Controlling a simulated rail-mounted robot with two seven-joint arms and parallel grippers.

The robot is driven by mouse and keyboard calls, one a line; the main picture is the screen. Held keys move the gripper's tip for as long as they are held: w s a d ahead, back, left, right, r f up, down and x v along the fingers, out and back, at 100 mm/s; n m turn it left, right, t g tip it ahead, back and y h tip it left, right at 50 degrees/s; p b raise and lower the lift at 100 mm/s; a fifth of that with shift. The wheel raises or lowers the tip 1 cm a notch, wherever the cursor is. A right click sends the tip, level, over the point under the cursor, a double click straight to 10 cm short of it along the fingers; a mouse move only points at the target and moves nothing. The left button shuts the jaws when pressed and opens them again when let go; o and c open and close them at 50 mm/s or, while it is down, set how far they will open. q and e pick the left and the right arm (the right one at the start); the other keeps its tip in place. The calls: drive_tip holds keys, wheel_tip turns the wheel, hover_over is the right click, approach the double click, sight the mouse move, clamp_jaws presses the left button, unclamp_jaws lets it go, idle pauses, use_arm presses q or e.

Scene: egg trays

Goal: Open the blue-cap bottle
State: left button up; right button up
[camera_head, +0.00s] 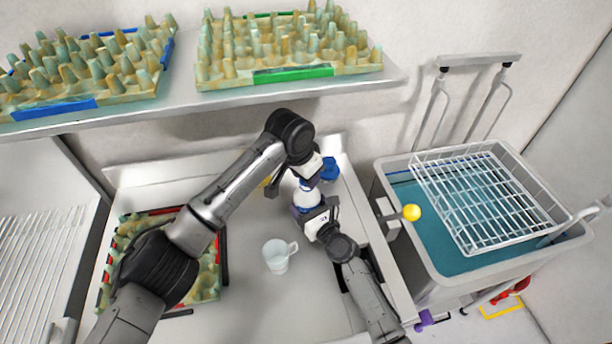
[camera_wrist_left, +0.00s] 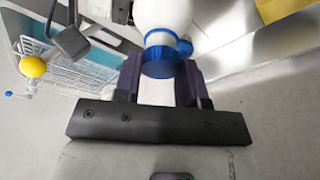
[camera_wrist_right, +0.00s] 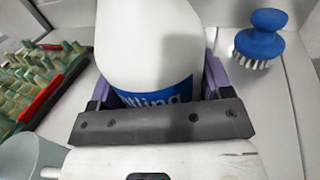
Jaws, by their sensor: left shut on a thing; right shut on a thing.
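The white bottle (camera_head: 306,199) is held above the table between my two grippers. In the right wrist view the bottle (camera_wrist_right: 148,45) shows a blue label (camera_wrist_right: 160,99). My right gripper (camera_wrist_right: 158,85) is shut around its body. In the left wrist view the blue cap (camera_wrist_left: 158,63) sits between the fingers of my left gripper (camera_wrist_left: 160,75), which is shut on it. A blue rim and white bottle (camera_wrist_left: 163,14) show just beyond the cap. I cannot tell whether the cap is loose. In the head view my left gripper mostly hides the cap.
A blue brush (camera_wrist_right: 260,38) lies close by on the table. A white mug (camera_head: 277,257) stands in front. An egg tray (camera_head: 165,305) lies under my left arm. A water-filled sink (camera_head: 438,265) with a wire rack (camera_head: 490,197) is right. Trays stand on the shelf (camera_head: 190,103).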

use_arm(q)
drive_tip(key=shift+r, duration=0.5)
drive_tip(key=shift+r, duration=2.05)
use_arm(e)
drive_tip(key=o, duration=1.4)
drive_tip(key=shift+c, duration=0.2)
use_arm(q)
drive_tip(key=shift+r, duration=0.15)
use_arm(e)
drive_tip(key=o, duration=0.4)
